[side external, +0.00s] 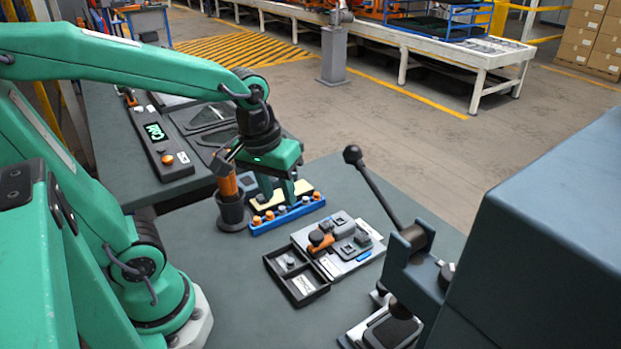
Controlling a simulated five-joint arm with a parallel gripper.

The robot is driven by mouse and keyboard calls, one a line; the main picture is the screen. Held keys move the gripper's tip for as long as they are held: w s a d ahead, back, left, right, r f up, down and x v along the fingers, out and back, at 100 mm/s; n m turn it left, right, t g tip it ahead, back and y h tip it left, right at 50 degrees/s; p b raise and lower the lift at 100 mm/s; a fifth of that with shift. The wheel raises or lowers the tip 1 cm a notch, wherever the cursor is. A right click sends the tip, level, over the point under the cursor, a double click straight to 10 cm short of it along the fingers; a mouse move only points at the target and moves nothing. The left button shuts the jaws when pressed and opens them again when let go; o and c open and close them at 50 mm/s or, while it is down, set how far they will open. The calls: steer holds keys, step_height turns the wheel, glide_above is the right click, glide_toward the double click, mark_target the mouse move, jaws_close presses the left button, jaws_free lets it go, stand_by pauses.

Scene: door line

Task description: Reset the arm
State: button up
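My green arm reaches in from the left, with the forearm raised and the wrist bent down. My gripper (278,197) points down over the workbench, just behind a blue rack (288,214) with several orange and white pieces. Its two fingers look spread, with a gap between them and nothing seen held. Their tips partly overlap a tan-topped block (300,188) and the rack, so I cannot tell whether they touch. An orange-handled tool (227,184) stands in a dark cup (232,212) just left of the gripper.
A fixture plate (368,258) with an orange part and a black two-compartment tray (297,283) lie in front. A lever press (415,265) and a large dark housing (550,220) stand right. A control panel (160,150) is at left. Bare bench (225,290) lies front left.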

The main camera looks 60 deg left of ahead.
steer(key=shift+s+a+r+m+t, duration=0.1)
steer(key=shift+s+r+m+t, duration=0.75)
steer(key=shift+r+m, duration=0.4)
steer(key=shift+s+a+r+m+t, duration=0.1)
steer(key=shift+s+r+m+t, duration=0.85)
steer(key=shift+m, duration=0.5)
